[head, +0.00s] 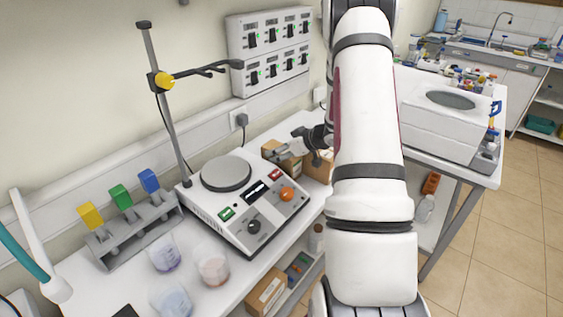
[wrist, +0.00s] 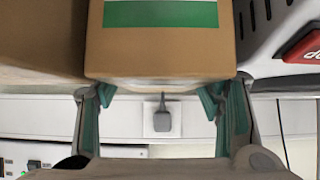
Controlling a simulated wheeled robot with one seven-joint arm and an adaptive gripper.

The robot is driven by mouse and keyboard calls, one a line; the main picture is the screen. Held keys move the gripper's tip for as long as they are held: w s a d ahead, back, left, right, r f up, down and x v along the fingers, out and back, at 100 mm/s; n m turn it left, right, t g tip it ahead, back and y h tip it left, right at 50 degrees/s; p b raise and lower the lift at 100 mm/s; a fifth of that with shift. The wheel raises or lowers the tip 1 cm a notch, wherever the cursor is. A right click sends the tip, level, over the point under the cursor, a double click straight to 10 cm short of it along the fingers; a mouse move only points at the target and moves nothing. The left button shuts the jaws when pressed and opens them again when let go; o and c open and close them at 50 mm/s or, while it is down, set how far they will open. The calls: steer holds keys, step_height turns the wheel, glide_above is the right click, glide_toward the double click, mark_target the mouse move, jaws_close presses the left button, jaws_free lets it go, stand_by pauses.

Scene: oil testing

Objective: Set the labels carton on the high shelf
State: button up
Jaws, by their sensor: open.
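Two brown cartons stand on the bench behind the hotplate device, a left carton (head: 284,160) and a right carton (head: 318,167). In the wrist view, a brown carton with a green band (wrist: 160,48) fills the top middle. No label text is readable, so I cannot tell which is the labels carton. My gripper (wrist: 157,97) is open, with its fingertips at the near edge of the green-banded carton; I cannot tell if they touch it. In the head view, my gripper (head: 307,142) is over the cartons and partly hides them. I cannot identify the high shelf.
The hotplate device (head: 225,174) is close beside the cartons. A wall plug (wrist: 163,118) is near my fingers. A white machine (head: 440,120) stands on the right bench.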

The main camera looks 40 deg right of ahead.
steer(key=shift+c, duration=0.3)
steer(key=c, duration=1)
steer(key=shift+c, duration=0.2)
step_height(320, 180, up, 18)
steer(key=p, duration=0.1)
